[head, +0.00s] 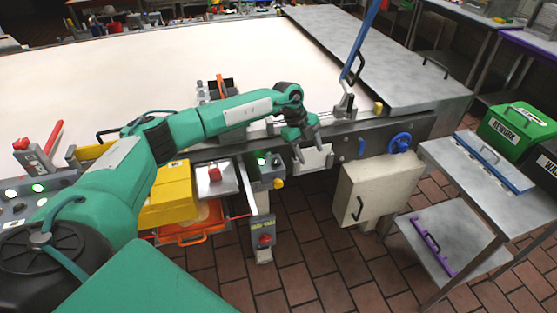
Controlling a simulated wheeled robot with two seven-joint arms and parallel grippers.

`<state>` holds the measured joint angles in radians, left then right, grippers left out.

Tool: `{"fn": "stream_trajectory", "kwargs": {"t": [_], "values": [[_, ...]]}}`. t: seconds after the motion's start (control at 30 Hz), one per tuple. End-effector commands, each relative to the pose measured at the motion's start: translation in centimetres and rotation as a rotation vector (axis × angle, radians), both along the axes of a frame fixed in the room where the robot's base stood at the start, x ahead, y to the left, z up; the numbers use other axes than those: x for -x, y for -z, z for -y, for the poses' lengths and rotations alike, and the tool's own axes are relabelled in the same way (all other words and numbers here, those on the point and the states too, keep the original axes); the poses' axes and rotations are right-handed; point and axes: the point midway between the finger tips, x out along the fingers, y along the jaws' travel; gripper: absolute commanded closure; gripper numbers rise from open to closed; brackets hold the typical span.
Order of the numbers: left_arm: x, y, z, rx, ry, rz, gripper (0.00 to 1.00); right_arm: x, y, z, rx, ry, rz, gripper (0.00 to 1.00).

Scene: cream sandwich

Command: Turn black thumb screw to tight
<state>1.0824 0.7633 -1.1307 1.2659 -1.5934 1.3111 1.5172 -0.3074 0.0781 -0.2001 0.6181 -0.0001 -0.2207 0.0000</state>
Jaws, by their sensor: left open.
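My left arm reaches in from the left over the machine's front edge. My left gripper (312,153) points down at the front rail, beside a pale plate (314,161) on the machine's front face. Its fingers are apart and I see nothing held between them. I cannot make out a black thumb screw for certain; it is too small to tell or hidden behind the gripper and arm. My right gripper is not in view.
A wide pale belt (150,75) lies behind the arm. A blue handwheel (399,142) and a cream box (375,190) are at right of the gripper. A control box (266,172) and a yellow bin (168,195) are below. A tall blue lever (360,42) stands behind.

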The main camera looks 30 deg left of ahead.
Motion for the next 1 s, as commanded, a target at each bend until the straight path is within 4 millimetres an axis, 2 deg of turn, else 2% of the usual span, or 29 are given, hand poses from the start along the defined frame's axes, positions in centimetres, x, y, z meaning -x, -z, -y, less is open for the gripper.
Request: {"fn": "stream_trajectory", "kwargs": {"t": [0.03,0.1,0.2,0.3,0.43,0.57,1.0], "values": [[-0.3,-1.3,-2.9,-0.087,-0.038,-0.021,0.46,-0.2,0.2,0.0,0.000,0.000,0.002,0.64],[-0.1,-2.6,-6.3,-0.195,-0.092,-0.061,0.46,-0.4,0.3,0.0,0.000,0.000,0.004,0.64],[0.2,-4.2,-10.0,-0.306,-0.162,-0.099,0.46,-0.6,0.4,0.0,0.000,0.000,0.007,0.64],[0.5,-5.2,-11.9,-0.367,-0.204,-0.120,0.46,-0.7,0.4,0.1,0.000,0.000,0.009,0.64],[0.7,-5.1,-12.7,-0.391,-0.222,-0.131,0.46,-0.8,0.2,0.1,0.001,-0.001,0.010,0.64],[0.7,-3.4,-12.6,-0.389,-0.219,-0.134,0.46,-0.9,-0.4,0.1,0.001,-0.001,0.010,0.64],[0.7,5.5,-12.5,-0.385,-0.218,-0.132,0.46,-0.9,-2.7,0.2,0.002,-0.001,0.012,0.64]]}}
